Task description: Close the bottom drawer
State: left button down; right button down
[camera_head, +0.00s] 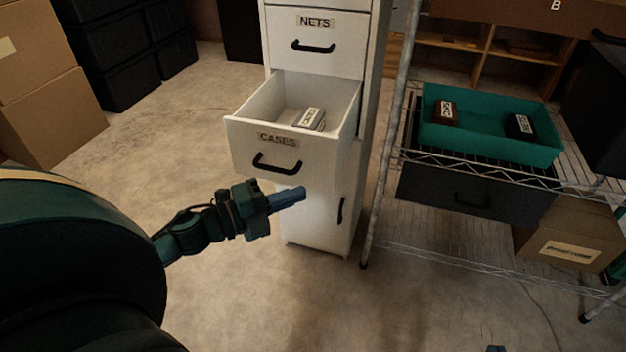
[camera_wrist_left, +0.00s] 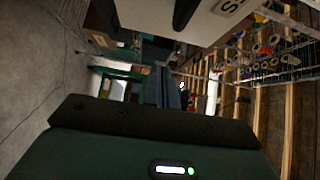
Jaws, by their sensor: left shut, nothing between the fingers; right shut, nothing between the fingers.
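The bottom drawer (camera_head: 313,157), labelled CASES, is pulled out of the white cabinet (camera_head: 318,228). A small labelled box (camera_head: 311,119) lies inside it. Its black handle and label face me. My left gripper (camera_head: 303,194) is shut and empty, just below the handle and in front of the lower door. I cannot tell whether it touches the front. In the left wrist view, my left gripper's fingers (camera_wrist_left: 172,92) are close together, with a pale front and black handle (camera_wrist_left: 185,12) above. Only a dark tip of my right gripper (camera_head: 495,349) shows at the bottom edge; it is shut.
The NETS drawer (camera_head: 315,38) above is shut. A wire shelf (camera_head: 400,165) stands close on the right with a teal crate (camera_head: 490,152). A cardboard box (camera_head: 570,240) sits below. Cardboard boxes (camera_head: 45,120) are at left. The floor before the cabinet is clear.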

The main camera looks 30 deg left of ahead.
aim_at(331, 171)
pick_arm(q)
jog(key=shift+w+d+b, duration=0.15)
jog(key=shift+w+b, duration=0.15)
jog(key=shift+w, duration=1.35)
jog(key=shift+w+d+b, duration=0.15)
jog(key=shift+w+b, duration=0.1)
jog(key=shift+w, duration=1.35)
pick_arm(e)
jog(key=shift+w+a+t, duration=0.15)
jog(key=shift+w+t, duration=0.05)
jog(key=shift+t, duration=0.3)
